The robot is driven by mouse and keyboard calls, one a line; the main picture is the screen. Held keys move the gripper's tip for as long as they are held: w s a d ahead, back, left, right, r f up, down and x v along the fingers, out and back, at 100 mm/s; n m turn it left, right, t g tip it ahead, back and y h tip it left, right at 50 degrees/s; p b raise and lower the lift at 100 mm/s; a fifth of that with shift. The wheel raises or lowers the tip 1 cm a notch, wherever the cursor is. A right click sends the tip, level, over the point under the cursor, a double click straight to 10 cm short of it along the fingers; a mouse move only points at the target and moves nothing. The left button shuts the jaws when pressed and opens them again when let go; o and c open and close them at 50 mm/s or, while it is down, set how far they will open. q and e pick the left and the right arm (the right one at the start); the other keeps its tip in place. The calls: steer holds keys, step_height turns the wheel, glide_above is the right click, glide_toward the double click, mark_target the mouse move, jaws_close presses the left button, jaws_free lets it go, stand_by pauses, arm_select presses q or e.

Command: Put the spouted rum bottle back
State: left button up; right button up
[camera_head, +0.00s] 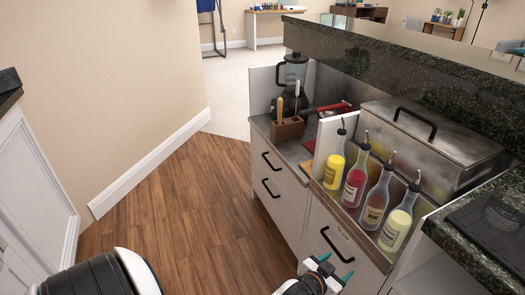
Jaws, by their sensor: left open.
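Several spouted bottles stand upright in a row in a metal rail (345,207) at the counter's front: one yellow (333,172), one red (354,184), one clear and brownish (375,205), one pale yellow (396,229). Each has a dark pour spout. The labels are too small to read surely, so I cannot tell which is the rum. My left gripper (336,268) is at the bottom, in front of and below the rail, with teal fingertips apart and nothing between them. My right gripper is out of view.
A steel lidded box (434,143) stands behind the bottles. A white board (331,139), a wooden utensil holder (287,129) and a blender (292,84) are further back. A granite ledge (420,67) overhangs behind. A dark mat (493,223) lies at right. The wooden floor (185,215) is clear.

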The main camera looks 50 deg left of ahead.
arm_select(q)
steer(key=s+f+m+g, duration=0.1)
steer(key=s+f+g, duration=1)
steer(key=s+f, duration=1.4)
steer(key=s, duration=0.4)
steer(key=shift+a, duration=0.4)
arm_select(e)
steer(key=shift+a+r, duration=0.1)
arm_select(q)
steer(key=s+a+r+g+p, duration=0.1)
steer(key=s+a+r+p, duration=0.1)
steer(key=s+p, duration=1.3)
steer(key=shift+a+m+g, duration=0.3)
steer(key=shift+a, duration=0.1)
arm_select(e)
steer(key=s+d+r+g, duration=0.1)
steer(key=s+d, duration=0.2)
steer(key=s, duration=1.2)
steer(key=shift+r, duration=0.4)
